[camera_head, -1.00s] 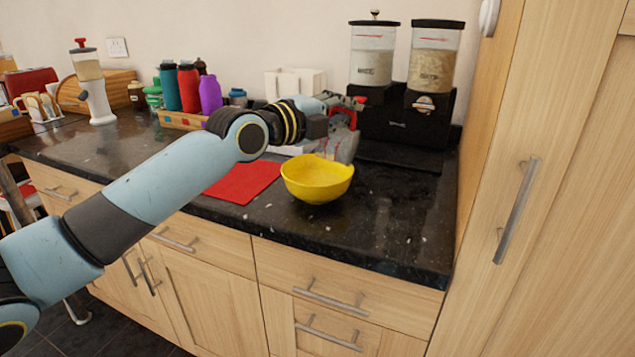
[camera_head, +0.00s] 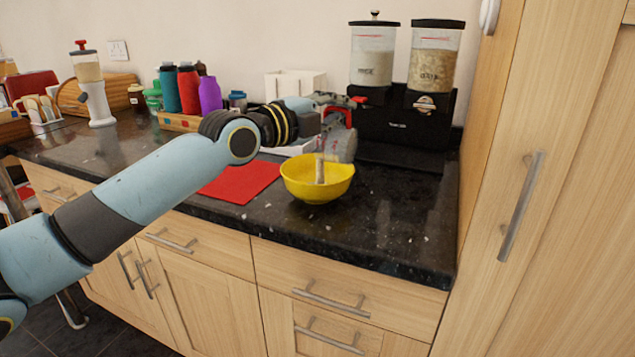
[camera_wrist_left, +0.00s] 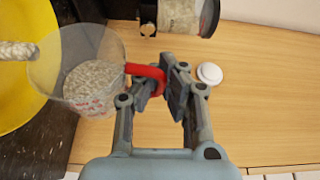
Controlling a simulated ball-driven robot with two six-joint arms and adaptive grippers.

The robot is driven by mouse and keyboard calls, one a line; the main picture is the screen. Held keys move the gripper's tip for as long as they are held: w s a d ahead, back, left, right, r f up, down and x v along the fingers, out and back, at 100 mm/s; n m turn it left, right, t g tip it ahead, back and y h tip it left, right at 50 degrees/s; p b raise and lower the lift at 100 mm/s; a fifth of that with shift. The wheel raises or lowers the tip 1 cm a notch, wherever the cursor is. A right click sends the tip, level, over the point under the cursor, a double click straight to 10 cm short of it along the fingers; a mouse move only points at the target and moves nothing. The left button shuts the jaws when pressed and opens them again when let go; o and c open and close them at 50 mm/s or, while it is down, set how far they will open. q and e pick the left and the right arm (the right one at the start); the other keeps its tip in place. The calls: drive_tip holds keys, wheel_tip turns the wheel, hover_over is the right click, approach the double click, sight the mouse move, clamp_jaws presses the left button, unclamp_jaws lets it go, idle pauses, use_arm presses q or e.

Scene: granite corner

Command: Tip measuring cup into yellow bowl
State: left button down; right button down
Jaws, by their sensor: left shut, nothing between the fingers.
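The yellow bowl (camera_head: 300,185) stands upright near the counter's front edge; it also shows in the left wrist view (camera_wrist_left: 20,95). The clear measuring cup (camera_head: 343,146) with a red handle is tilted above the bowl's back right rim. A pale stream of grains (camera_head: 320,170) falls from it into the bowl. In the left wrist view the cup (camera_wrist_left: 85,75) holds more grains. My left gripper (camera_wrist_left: 168,88) is shut, with its fingertips at the cup's red handle (camera_wrist_left: 147,72). In the head view the arm and cup partly hide this gripper (camera_head: 338,103). My right gripper is out of view.
A black dispenser (camera_head: 400,130) with two canisters stands behind the cup. A red mat (camera_head: 238,183) lies left of the bowl. Several bottles (camera_head: 188,90) stand farther left. A tall wooden cabinet (camera_head: 560,200) bounds the right side. The counter right of the bowl is clear.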

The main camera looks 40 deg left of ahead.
use_arm(q)
drive_tip(key=shift+a, duration=0.1)
drive_tip(key=shift+s+a+f+n+b, duration=0.1)
drive_tip(key=shift+a+n+b, duration=0.2)
drive_tip(key=shift+n+b, duration=0.15)
drive_tip(key=shift+a+n+t, duration=0.25)
drive_tip(key=shift+t, duration=0.05)
idle(0.3)
drive_tip(key=shift+s+a+r+n+t, duration=0.2)
drive_tip(key=shift+a+n+t, duration=0.1)
drive_tip(key=shift+a+n, duration=0.35)
drive_tip(key=d+m+b, duration=0.2)
drive_tip(key=shift+w+d+r+g+b, duration=0.15)
drive_tip(key=shift+w+g+b, duration=0.1)
drive_tip(key=shift+g+b, duration=0.15)
drive_tip(key=shift+w+d+r+m, duration=0.1)
drive_tip(key=shift+d+r+m, duration=0.05)
drive_tip(key=shift+m, duration=0.2)
drive_tip(key=shift+r, duration=0.1)
